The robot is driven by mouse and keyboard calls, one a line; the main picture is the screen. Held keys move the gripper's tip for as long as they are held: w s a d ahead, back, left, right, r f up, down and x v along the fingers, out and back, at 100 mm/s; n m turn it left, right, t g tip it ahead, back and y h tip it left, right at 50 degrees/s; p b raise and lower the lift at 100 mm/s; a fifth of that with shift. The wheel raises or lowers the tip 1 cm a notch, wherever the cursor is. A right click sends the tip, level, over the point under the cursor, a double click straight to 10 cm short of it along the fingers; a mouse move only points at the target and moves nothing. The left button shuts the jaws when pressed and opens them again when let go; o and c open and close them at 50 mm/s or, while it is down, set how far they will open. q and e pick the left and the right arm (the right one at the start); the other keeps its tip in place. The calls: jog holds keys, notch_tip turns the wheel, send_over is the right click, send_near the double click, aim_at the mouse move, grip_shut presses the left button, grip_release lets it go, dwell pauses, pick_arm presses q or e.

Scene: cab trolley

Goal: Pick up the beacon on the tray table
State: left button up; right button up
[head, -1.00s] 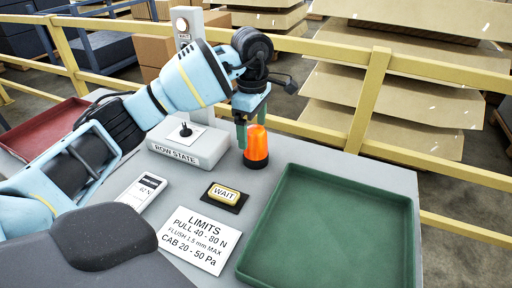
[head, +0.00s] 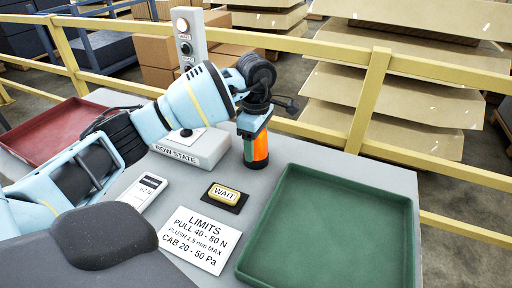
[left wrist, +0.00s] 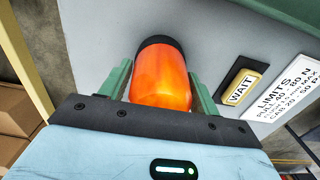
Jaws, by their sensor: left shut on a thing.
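The orange beacon (head: 261,148) with a black base stands upright on the grey tray table (head: 222,263), just left of the green tray. My left gripper (head: 256,150) points down from above with its green fingers around the beacon. It is shut on the beacon. In the left wrist view the beacon (left wrist: 161,78) sits between the two green fingers (left wrist: 161,88), its black base at the far end. The base appears to rest on the table. My right gripper does not show.
The green tray (head: 335,172) is empty at the right. The ROW STATE box (head: 190,152), the WAIT button (head: 224,195), a LIMITS card (head: 200,238) and a handheld gauge (head: 143,191) lie nearby. A red tray (head: 55,135) is at far left. Yellow rails (head: 368,95) run behind.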

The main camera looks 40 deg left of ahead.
pick_arm(q)
jog(key=c, duration=0.3)
jog(key=shift+r, duration=0.15)
jog(key=shift+r, duration=0.6)
notch_tip(320, 180, up, 2)
jog(key=shift+s+r, duration=0.1)
jog(key=shift+r, duration=0.05)
jog(key=s+d, duration=0.1)
jog(key=s, duration=0.4)
jog(key=s+d+r, duration=0.1)
jog(key=s, duration=0.4)
jog(key=s+d+b, duration=0.1)
jog(key=s+d, duration=0.1)
jog(key=s, duration=0.3)
jog(key=shift+s+r, duration=0.15)
